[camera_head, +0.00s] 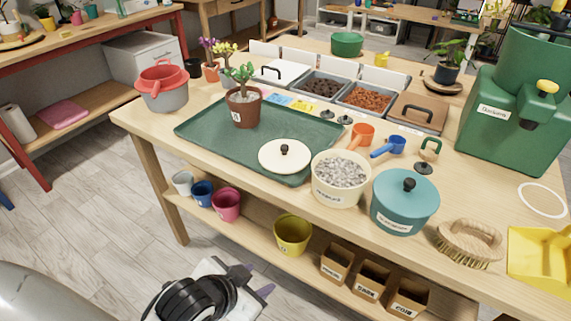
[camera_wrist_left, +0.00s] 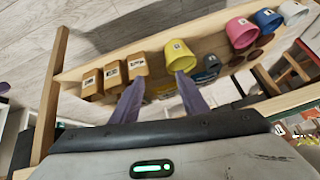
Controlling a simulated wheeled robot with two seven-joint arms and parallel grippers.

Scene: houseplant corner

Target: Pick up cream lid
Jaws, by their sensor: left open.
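The cream lid (camera_head: 270,160), a flat round disc with a black knob, lies on the front right part of the dark green tray (camera_head: 205,130) in the head view. Its right edge is close to the cream pot (camera_head: 338,193) of grey gravel. My left gripper (camera_head: 261,277) is low in front of the table, below tabletop height and well apart from the lid. Its two purple fingers are spread and empty, and they also show in the left wrist view (camera_wrist_left: 160,76). The lid does not show in the wrist view. My right gripper is not in view.
A potted plant (camera_head: 242,110) stands on the tray behind the lid. A lidded teal pot (camera_head: 404,208) is right of the cream pot. Below, a shelf holds a yellow pot (camera_head: 292,237), small coloured pots and labelled boxes (camera_head: 336,264). The tabletop edge lies between gripper and lid.

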